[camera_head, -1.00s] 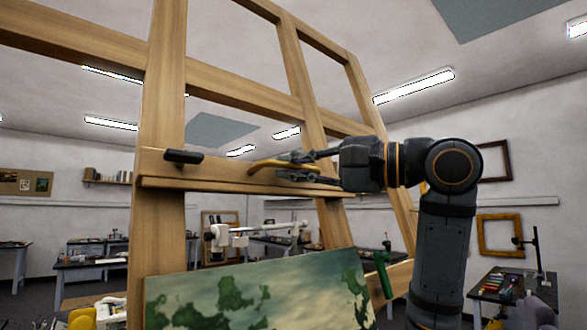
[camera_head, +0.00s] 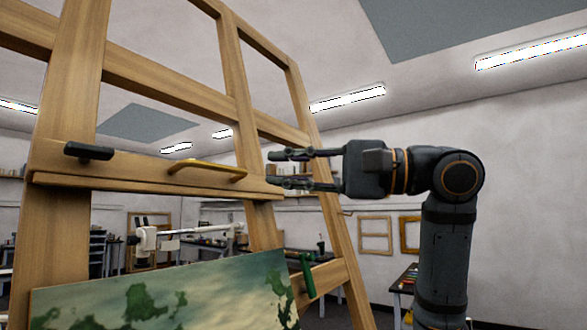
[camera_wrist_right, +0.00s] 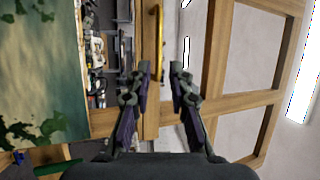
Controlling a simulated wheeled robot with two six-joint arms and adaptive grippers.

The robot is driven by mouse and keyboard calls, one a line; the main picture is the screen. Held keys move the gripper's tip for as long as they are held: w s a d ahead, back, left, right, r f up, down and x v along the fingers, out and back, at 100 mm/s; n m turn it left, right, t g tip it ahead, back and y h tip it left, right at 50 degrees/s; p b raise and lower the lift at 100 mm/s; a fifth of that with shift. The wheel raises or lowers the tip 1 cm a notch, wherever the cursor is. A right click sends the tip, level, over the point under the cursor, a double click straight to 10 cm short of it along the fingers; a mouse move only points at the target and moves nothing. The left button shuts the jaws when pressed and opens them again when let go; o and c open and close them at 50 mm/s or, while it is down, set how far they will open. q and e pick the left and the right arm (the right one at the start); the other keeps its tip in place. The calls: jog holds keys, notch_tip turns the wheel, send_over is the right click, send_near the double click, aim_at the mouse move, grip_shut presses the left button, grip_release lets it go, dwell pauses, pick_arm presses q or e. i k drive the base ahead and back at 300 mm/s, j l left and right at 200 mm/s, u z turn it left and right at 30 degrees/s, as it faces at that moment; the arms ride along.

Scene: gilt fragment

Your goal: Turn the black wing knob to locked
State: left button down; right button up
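The black wing knob (camera_head: 88,151) sits on the left part of the easel's wooden crossbar (camera_head: 130,166) in the head view, with its bar lying roughly along the crossbar. My right gripper (camera_head: 272,170) is open and empty, at the right end of the crossbar, apart from the knob. Its two fingers show spread in the right wrist view (camera_wrist_right: 160,72), with the crossbar behind them. A curved brass handle (camera_head: 205,168) lies on the crossbar between the knob and the gripper; it also shows in the wrist view (camera_wrist_right: 157,40). My left gripper is out of view.
A painted canvas (camera_head: 170,295) leans below the crossbar. A green handle (camera_head: 307,276) stands at its right on the lower rail. The easel's wooden uprights (camera_head: 65,120) rise on both sides. A white jointed device (camera_head: 150,238) shows behind.

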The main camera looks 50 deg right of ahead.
aim_at(86, 152)
jog(key=k+l, duration=0.1)
jog(key=k, duration=0.9)
jog(key=k+l, duration=0.15)
jog(key=k, duration=0.85)
